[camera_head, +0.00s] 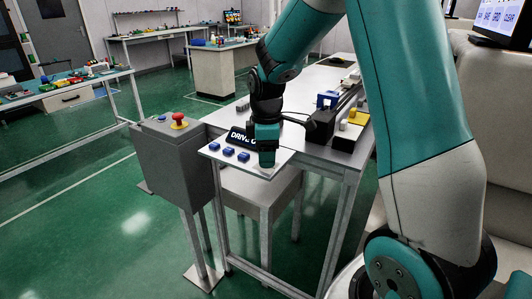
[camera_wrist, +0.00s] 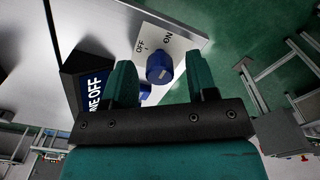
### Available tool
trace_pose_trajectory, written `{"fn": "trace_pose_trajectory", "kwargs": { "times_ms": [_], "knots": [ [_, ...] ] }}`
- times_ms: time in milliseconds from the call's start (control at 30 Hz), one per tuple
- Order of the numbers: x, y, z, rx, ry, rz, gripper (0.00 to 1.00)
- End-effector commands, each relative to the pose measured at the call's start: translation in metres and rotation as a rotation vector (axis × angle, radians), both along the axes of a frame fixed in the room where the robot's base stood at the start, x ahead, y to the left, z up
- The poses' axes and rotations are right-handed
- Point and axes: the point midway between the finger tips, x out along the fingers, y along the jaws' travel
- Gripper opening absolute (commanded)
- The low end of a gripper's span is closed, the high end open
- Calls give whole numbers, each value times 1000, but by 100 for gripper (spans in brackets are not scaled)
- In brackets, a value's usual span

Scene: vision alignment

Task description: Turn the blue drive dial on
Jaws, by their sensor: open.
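My gripper (camera_wrist: 159,62) is open, with one green finger on each side of the dial. I cannot tell whether either finger touches it. In the head view my gripper (camera_head: 267,155) points down over the right end of the panel (camera_head: 262,172) and hides what is under it. A dark display (camera_head: 237,137) behind the panel reads "DRIVE", partly covered; the wrist view shows "OFF" on it (camera_wrist: 96,92).
Several blue knobs (camera_head: 228,152) line the panel left of my gripper. Another blue part (camera_wrist: 145,90) shows beside the left finger. A grey pedestal with a red button (camera_head: 179,121) stands to the left. A black unit (camera_head: 321,125) sits on the table to the right.

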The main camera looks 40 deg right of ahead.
Motion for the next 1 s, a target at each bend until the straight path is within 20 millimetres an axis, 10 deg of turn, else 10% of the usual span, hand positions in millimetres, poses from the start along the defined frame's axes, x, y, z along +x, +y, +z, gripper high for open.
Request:
{"fn": "trace_pose_trajectory", "kwargs": {
  "times_ms": [267,1000],
  "knots": [
    [0,0,0,0,0,0,3],
    [0,0,3,0,1,-316,3]
  ]
}}
